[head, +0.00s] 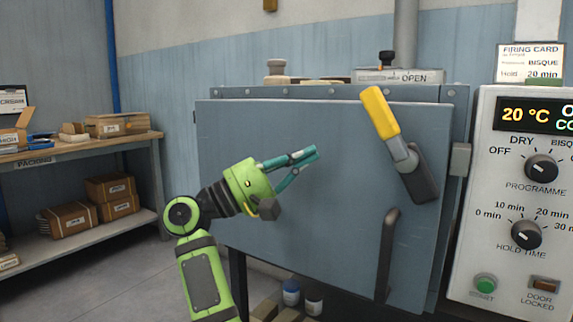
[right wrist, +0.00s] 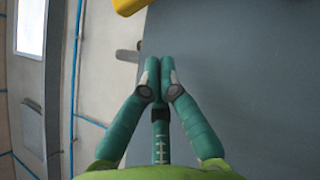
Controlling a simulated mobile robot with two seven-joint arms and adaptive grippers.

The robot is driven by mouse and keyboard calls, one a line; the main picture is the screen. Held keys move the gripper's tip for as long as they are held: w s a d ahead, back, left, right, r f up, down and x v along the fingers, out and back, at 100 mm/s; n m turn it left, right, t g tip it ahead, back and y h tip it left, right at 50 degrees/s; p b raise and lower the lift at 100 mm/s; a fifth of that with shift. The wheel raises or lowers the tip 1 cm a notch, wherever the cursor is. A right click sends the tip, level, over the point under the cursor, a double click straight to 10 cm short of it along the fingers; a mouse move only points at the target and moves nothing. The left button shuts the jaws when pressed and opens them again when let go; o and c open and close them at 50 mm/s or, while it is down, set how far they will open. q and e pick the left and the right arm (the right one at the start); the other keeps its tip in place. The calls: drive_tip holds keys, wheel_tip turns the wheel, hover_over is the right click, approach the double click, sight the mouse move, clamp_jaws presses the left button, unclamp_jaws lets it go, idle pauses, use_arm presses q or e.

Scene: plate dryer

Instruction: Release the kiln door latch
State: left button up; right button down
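The kiln door (head: 300,215) is a large grey-blue panel and looks closed. Its latch has a yellow lever (head: 380,112), tilted up and to the left, on a dark mount (head: 421,178) near the door's right edge. My right gripper (head: 314,153) is in front of the door, left of and lower than the yellow lever, apart from it. In the right wrist view its teal fingertips (right wrist: 158,66) are together with nothing between them. A bit of yellow (right wrist: 128,5), likely the lever, shows at that view's top edge. My left gripper is not in view.
A dark door handle (head: 387,255) stands below the latch. The control panel (head: 480,200) on the right shows 20 °C and a "door locked" indicator (head: 545,285). A packing shelf (head: 80,150) with boxes is at the left. An "OPEN" label is on top of the kiln.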

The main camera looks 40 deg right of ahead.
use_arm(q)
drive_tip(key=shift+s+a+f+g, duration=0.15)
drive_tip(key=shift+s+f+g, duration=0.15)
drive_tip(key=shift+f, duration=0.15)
use_arm(e)
drive_tip(key=shift+v, duration=1.45)
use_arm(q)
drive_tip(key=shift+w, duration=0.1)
use_arm(e)
drive_tip(key=shift+w, duration=0.1)
